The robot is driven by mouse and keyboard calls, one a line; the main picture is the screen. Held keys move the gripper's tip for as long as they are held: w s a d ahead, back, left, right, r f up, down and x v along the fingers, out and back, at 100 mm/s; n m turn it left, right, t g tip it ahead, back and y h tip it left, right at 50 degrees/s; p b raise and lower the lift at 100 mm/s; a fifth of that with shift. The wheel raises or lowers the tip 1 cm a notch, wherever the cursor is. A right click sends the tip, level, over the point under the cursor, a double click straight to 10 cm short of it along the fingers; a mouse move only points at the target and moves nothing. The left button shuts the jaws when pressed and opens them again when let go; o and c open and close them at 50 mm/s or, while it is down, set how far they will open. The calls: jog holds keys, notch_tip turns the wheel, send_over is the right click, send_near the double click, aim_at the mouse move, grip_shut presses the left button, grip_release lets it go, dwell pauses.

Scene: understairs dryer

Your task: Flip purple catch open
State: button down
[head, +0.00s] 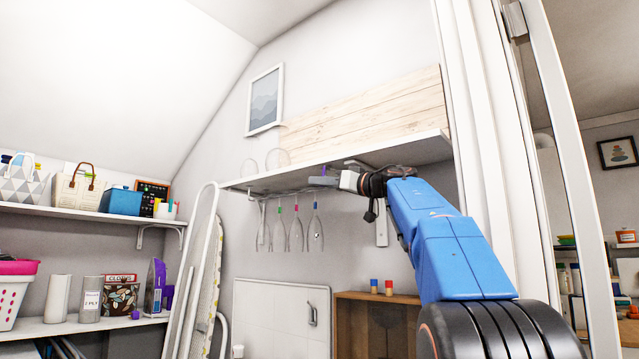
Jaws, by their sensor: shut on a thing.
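My gripper (322,182) is up under the wall shelf and looks shut, with its fingers pointing left. A small purple piece (323,171) shows right at the fingers, and I take it for the purple catch. The fingers hide most of it, so I cannot tell whether it is flipped open or closed. One has a green top (280,210) and one a red top (296,208).
The wall shelf (400,155) is close above my gripper, with a bracket (381,225) below. A wooden cabinet (375,325) with small red and blue items stands below. An ironing board (207,260) leans at left. A white door frame (480,130) is close on the right.

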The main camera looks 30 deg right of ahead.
jog(key=shift+s+g, duration=0.2)
jog(key=shift+g, duration=0.3)
jog(key=c, duration=2)
grip_release()
jog(key=shift+v, duration=3.8)
